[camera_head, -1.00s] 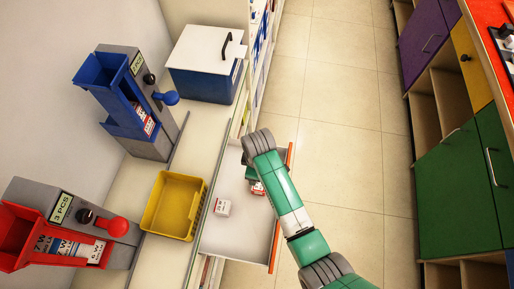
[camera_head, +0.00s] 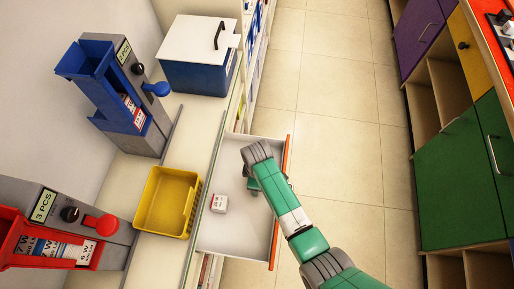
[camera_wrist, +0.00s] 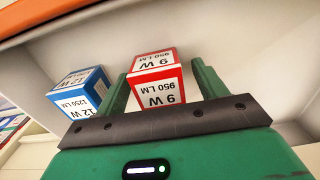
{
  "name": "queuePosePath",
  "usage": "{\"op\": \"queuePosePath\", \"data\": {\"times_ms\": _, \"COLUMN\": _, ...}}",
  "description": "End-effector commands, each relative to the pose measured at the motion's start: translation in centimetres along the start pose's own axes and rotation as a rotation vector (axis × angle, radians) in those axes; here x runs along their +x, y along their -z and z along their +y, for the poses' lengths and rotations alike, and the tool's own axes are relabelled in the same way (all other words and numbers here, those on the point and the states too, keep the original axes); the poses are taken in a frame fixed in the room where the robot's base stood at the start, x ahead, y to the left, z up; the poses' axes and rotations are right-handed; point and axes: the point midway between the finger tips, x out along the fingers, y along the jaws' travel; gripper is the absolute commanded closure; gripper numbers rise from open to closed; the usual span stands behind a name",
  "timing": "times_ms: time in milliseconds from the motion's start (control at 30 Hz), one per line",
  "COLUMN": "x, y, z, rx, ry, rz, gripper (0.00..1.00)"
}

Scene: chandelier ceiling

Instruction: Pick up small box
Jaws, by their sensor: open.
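In the wrist view, a small red and white box (camera_wrist: 157,80) marked 9 W, 950 LM sits between the two green fingers of my gripper (camera_wrist: 163,76). A blue and white box (camera_wrist: 81,92) marked 12 W, 1250 LM lies to the left, outside the fingers. In the head view, my gripper (camera_head: 254,184) is over the open drawer (camera_head: 232,240), and my arm hides what is between the fingers. One small white-faced box (camera_head: 219,203) shows in the drawer left of my gripper.
A yellow bin (camera_head: 168,202), a blue dispenser (camera_head: 112,95), a red dispenser (camera_head: 62,235) and a blue box with a white lid (camera_head: 198,58) stand on the counter at left. The drawer's orange front edge (camera_head: 280,205) borders open floor (camera_head: 345,150). Cabinets (camera_head: 457,180) line the right.

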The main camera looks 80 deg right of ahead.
Motion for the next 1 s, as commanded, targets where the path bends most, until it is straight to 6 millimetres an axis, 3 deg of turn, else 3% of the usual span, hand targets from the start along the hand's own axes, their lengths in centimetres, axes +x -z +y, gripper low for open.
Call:
{"op": "queuePosePath", "data": {"times_ms": 133, "x": -0.2, "y": 0.0, "z": 0.0, "rx": 0.0, "ry": -0.001, "rz": 0.001, "gripper": 0.33}}
{"op": "queuePosePath", "data": {"times_ms": 367, "x": -0.2, "y": 0.0, "z": 0.1, "rx": 0.0, "ry": -0.001, "rz": 0.001, "gripper": 0.77}}
{"op": "queuePosePath", "data": {"times_ms": 633, "x": -0.7, "y": 0.1, "z": 0.1, "rx": 0.0, "ry": -0.002, "rz": 0.002, "gripper": 0.78}}
{"op": "queuePosePath", "data": {"times_ms": 1000, "x": -8.8, "y": 0.1, "z": 0.1, "rx": 0.0, "ry": -0.003, "rz": 0.002, "gripper": 0.78}}
